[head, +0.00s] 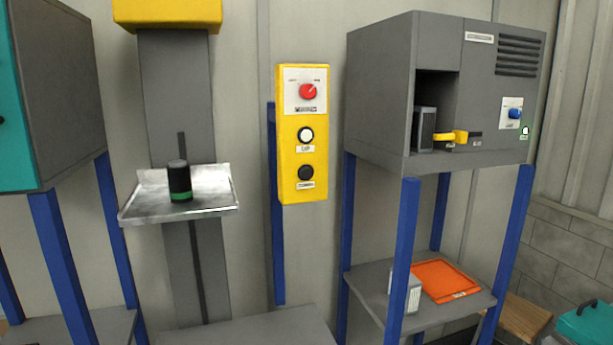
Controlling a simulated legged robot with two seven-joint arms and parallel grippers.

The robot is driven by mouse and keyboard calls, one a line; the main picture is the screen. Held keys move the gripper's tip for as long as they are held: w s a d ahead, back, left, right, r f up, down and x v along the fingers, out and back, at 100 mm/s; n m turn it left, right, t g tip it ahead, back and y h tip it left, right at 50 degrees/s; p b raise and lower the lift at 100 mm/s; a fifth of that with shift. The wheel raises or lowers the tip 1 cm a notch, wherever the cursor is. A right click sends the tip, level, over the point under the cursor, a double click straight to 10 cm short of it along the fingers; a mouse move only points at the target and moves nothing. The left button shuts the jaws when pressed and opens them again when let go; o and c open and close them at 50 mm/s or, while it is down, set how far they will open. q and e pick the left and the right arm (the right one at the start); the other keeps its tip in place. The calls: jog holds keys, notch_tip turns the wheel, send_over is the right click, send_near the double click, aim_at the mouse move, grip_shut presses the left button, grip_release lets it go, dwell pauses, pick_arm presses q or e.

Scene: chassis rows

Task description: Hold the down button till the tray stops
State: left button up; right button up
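The yellow control box (287,185) stands upright near the middle of the head view. The black down button (305,172) is its lowest control, with a label plate just under it. The white up button (306,134) is above it, and a red rotary knob (308,91) is at the top. The metal tray (210,202) is at the left on a grey column (175,90), at about the height of the down button. A black cylinder with a green band (180,182) stands upright on the tray. Neither of my grippers is in view.
A grey cabinet (380,95) on blue legs stands at the right, with a blue knob (515,113) and a yellow-handled part. An orange tray (444,281) lies on its lower shelf. A teal-fronted cabinet (65,90) is at the left. A grey surface (255,330) lies below the control box.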

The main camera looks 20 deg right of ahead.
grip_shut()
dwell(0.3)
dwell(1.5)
